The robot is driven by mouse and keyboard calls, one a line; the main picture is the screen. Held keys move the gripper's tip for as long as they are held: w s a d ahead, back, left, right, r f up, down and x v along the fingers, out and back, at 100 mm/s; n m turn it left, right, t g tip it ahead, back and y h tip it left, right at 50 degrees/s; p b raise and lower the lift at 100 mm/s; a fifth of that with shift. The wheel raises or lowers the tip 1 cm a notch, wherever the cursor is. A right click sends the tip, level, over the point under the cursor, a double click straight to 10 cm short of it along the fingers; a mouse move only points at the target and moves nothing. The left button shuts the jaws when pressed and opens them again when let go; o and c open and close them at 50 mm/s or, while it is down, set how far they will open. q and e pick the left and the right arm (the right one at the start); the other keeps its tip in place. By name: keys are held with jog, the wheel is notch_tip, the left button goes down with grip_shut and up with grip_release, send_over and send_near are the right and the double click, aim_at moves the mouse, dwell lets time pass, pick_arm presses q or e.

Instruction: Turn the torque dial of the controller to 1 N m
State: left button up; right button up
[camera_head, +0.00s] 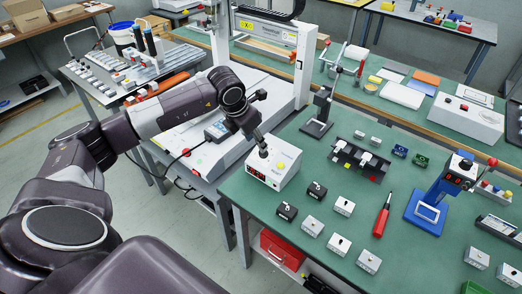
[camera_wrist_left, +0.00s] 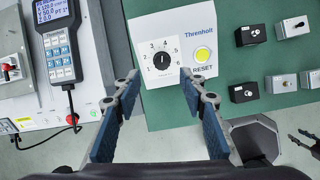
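The controller (camera_head: 285,166) is a white box on the green bench with a red lit display. In the left wrist view, its top face (camera_wrist_left: 143,24) has the name "Threnholt", a yellow RESET button (camera_wrist_left: 202,54) and a black torque dial (camera_wrist_left: 161,58). In the head view, the left gripper (camera_head: 262,150) covers the dial. A dark gripper, apparently my right (camera_wrist_left: 304,139), shows open at the wrist view's right edge.
Small black and grey switch boxes (camera_head: 312,226) stand right of the controller. A red screwdriver (camera_head: 382,215) and a blue stand (camera_head: 425,212) are farther right. Left of the controller are a white machine (camera_head: 205,160) and a handheld pendant (camera_wrist_left: 57,40) with a cable.

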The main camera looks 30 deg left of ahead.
pick_arm(q)
jog(key=p+x, duration=0.1)
jog(key=x, duration=0.6)
jog(key=shift+d+f, duration=0.15)
jog(key=shift+c, duration=0.6)
grip_shut()
